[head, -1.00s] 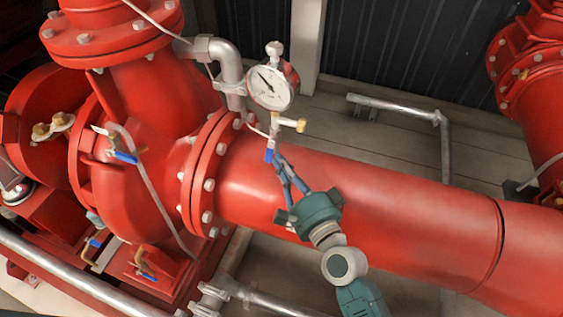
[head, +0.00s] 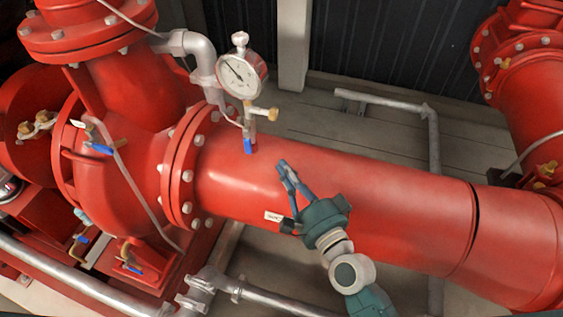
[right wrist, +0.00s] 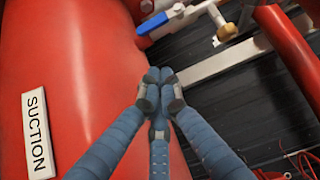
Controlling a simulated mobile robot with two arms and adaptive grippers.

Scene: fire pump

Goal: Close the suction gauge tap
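The suction gauge (head: 241,76) stands on a thin riser above the big red pipe. Below it is the tap with a blue lever (head: 248,146), which hangs down close to the pipe in the head view. The blue lever also shows at the top of the right wrist view (right wrist: 152,22). My right gripper (head: 288,168) is to the right of the lever and a little lower, apart from it. In the right wrist view its fingertips (right wrist: 158,76) meet with nothing between them, in front of the red pipe. My left gripper is not in view.
A white SUCTION label (right wrist: 38,133) is on the red pipe (head: 400,215). A brass fitting (head: 268,113) sticks out beside the riser, above the lever. A bolted flange (head: 180,175) lies left of the tap. Other blue-handled valves (head: 100,149) are further left.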

